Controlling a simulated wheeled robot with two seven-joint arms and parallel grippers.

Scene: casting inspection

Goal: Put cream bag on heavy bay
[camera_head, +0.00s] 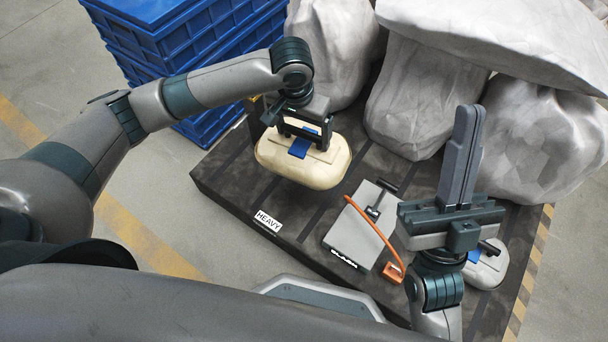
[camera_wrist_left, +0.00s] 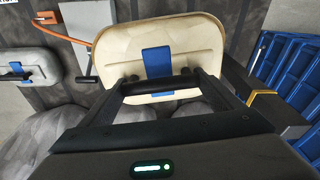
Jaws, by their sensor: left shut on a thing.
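The cream bag (camera_head: 325,172), a rounded pale case with a blue tab, is in the head view over the left part of the dark platform. My left gripper (camera_head: 300,135) is above it, shut on its top handle. The cream bag also fills the upper middle of the left wrist view (camera_wrist_left: 190,42), with the gripper (camera_wrist_left: 160,85) at its handle. The HEAVY label (camera_head: 268,220) marks the platform's front left, the heavy bay. I cannot tell whether the bag touches the platform. My right gripper (camera_head: 463,130) stands at the right, its fingers together and empty.
A grey box (camera_head: 355,240) with an orange hose (camera_head: 375,222) lies right of the label. A pale grey bag (camera_head: 490,268) sits behind my right gripper. Blue crates (camera_head: 190,45) are stacked beyond the platform's left.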

